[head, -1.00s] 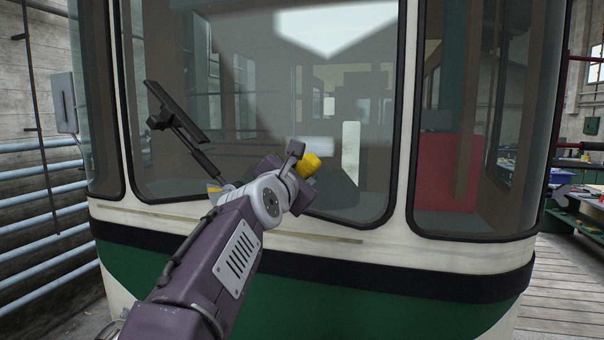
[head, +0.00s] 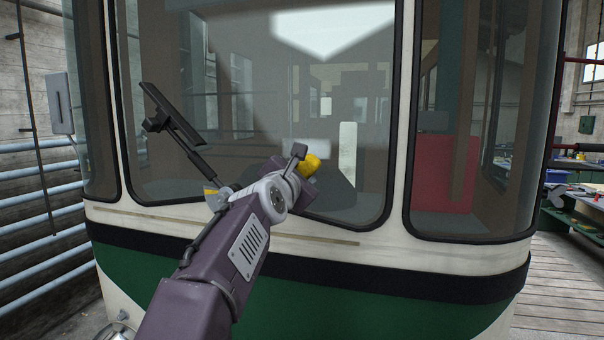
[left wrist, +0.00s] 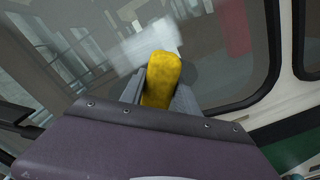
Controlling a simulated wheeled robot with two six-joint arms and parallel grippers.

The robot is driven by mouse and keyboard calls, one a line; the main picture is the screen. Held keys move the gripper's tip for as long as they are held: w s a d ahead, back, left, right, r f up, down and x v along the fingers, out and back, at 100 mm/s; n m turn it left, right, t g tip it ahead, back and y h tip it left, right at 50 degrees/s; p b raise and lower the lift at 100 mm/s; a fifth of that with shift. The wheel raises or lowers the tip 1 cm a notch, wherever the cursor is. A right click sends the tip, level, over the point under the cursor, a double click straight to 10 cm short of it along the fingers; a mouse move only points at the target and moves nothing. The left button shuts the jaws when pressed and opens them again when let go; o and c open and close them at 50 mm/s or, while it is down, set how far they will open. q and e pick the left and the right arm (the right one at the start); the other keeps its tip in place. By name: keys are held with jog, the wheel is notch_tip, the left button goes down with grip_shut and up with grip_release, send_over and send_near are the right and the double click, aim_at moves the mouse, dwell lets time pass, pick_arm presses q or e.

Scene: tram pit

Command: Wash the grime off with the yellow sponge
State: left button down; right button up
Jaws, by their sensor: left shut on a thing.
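My left gripper (head: 302,168) is shut on the yellow sponge (head: 312,163) in front of the tram's windscreen (head: 250,110). In the left wrist view the sponge (left wrist: 161,76) sticks out beyond the grey fingers, towards the glass. A pale, whitish rectangular patch (head: 300,147) shows on or behind the glass just by the sponge; I cannot tell for sure that it is the grime. The patch also shows in the left wrist view (left wrist: 150,40), just beyond the sponge's tip. I cannot tell whether the sponge touches the glass. My right gripper is not in view.
A black wiper (head: 178,122) slants across the windscreen left of my gripper. The tram's cream and green front (head: 370,275) lies below the window. Blue pipes (head: 40,220) run along the left wall. A cluttered green workbench (head: 572,200) stands at the right, beside a plank floor.

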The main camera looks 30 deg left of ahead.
pick_arm(q)
jog(key=shift+w+d, duration=0.1)
jog(key=shift+w, duration=0.2)
jog(key=shift+w+a, duration=0.15)
jog(key=shift+a, duration=0.05)
jog(key=shift+w+p, duration=0.4)
jog(key=shift+w, duration=0.05)
jog(key=shift+w+a, duration=0.1)
jog(key=shift+w, duration=0.1)
